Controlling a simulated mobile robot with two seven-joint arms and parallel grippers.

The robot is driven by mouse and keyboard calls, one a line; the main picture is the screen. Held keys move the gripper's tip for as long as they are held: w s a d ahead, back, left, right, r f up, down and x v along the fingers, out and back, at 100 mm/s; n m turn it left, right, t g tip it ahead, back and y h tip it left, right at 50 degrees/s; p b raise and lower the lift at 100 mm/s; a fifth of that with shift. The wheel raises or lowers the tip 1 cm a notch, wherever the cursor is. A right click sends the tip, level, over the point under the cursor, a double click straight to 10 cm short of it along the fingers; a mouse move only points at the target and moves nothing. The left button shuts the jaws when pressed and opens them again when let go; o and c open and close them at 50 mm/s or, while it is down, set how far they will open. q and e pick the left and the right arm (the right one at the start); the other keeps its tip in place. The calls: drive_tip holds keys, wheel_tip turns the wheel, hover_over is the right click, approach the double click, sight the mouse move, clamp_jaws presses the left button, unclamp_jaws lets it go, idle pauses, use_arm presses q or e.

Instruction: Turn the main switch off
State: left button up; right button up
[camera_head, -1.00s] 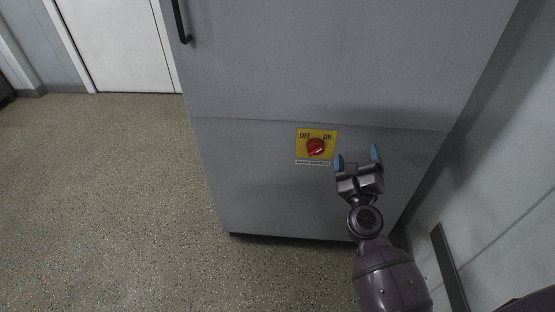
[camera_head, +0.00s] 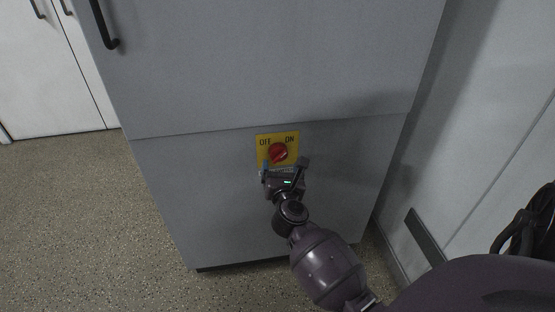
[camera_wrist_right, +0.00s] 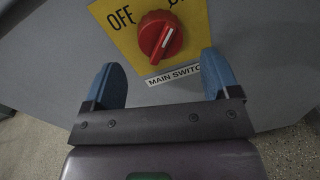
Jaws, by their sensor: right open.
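The main switch is a red round knob (camera_head: 278,153) on a yellow plate (camera_head: 263,137) marked OFF at left and ON at right. It is on the front of a grey cabinet (camera_head: 200,190). In the right wrist view the red knob (camera_wrist_right: 160,36) lies ahead of the fingertips, its white pointer line tilted up toward the ON side. A MAIN SWITCH label (camera_wrist_right: 174,75) sits below it. My right gripper (camera_head: 285,166) is open and empty, just below the knob, with blue-padded fingers to either side. No contact with the knob shows. My left gripper is not in view.
A black handle (camera_head: 104,25) is on the cabinet's upper left. A wall with a dark strip (camera_head: 426,237) stands close on the right. Speckled floor (camera_head: 80,220) is clear at left. White doors (camera_head: 50,75) stand behind.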

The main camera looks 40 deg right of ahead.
sight(279, 159)
drive_tip(key=shift+x, duration=2.25)
drive_tip(key=shift+c, duration=0.6)
drive_tip(key=c, duration=0.8)
